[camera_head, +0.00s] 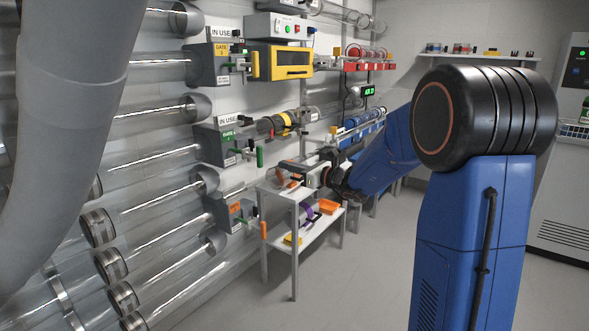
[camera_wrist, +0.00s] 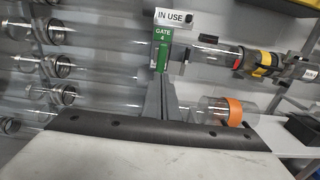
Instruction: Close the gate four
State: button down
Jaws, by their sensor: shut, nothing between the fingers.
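Gate four is a grey box (camera_head: 213,146) with a green label on the left wall, in line with a clear tube. Its green handle (camera_head: 259,157) hangs at the box's right side in the head view. In the wrist view the green GATE 4 label (camera_wrist: 162,46) is upright below an IN USE sign (camera_wrist: 173,17). My gripper (camera_wrist: 167,82) is shut and empty, its fingers in front of the area under the label and hiding part of it. I cannot tell whether the fingers touch the gate.
An orange-ended clear tube (camera_wrist: 236,110) lies right of my fingers. A small white table (camera_head: 282,188) with tools stands below my arm. Another gate with a yellow handle (camera_head: 254,65) is above, and one with an orange handle (camera_head: 264,229) below. Open floor lies in front.

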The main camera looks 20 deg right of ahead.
send_near(246, 154)
jog(key=shift+s+d+f, duration=0.15)
jog(key=shift+s+d, duration=0.15)
jog(key=shift+d, duration=0.1)
jog(key=x, duration=0.8)
jog(key=shift+w+a, duration=0.2)
jog(key=shift+w, duration=0.1)
jog(key=shift+w+a, duration=0.2)
jog(key=shift+w, duration=0.1)
jog(key=shift+r, duration=0.25)
